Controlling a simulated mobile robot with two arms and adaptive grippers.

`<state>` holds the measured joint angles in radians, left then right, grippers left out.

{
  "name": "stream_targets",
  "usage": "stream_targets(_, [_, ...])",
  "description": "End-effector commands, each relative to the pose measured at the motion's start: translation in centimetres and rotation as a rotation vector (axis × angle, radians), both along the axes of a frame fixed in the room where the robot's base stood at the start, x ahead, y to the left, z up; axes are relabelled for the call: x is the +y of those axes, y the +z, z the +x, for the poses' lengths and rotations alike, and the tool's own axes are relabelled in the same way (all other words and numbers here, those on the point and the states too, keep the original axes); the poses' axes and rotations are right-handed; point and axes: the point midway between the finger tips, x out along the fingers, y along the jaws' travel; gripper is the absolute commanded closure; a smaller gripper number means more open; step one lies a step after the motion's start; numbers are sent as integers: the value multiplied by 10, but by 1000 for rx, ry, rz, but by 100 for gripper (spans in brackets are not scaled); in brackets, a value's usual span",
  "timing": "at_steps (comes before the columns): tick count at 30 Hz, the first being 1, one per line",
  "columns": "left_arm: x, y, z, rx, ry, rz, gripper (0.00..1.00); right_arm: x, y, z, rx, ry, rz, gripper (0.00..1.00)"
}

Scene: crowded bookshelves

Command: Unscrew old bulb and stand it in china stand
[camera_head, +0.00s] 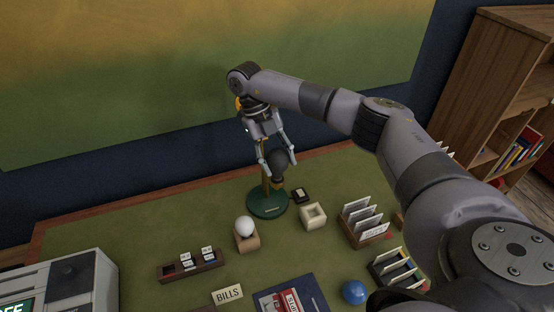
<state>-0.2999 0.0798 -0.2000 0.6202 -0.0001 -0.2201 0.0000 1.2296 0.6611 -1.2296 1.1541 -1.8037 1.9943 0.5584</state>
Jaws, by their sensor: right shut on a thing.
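A lamp with a round green base (267,202) and a brass stem stands near the back of the desk. A dark old bulb (280,160) sits at the top of the lamp, just over its brass socket (277,184). My right gripper (277,162) reaches down from above and is shut on the dark bulb, a finger on either side. I cannot tell how far the bulb's thread is in the socket. The cream china stand (313,216), a square block with an open hole, is empty to the right of the lamp. My left gripper is not in view.
A white bulb (244,226) stands in a wooden block (247,242). A small black box (300,195) lies between lamp and china stand. Card racks (366,233) and a blue ball (355,292) are to the right. A wooden tray (190,266) lies front left.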

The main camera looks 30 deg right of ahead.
Motion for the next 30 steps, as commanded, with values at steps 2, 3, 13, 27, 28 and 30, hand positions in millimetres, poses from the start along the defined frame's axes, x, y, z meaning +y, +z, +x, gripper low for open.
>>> stream_targets(2, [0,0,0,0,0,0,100,0,0,0,0,1,0,73])
stream_targets(3, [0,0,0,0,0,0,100,0,0,0,0,7,1,73])
stream_targets(13, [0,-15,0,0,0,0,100,0,-2,-1,-3,537,-4,73])
stream_targets(27, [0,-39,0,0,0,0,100,0,-3,-2,-2,1264,-1,73])
stream_targets(28, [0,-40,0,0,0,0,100,0,-3,-2,-1,1294,-2,73])
stream_targets(30, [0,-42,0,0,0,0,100,1,-3,-2,0,1349,0,73])
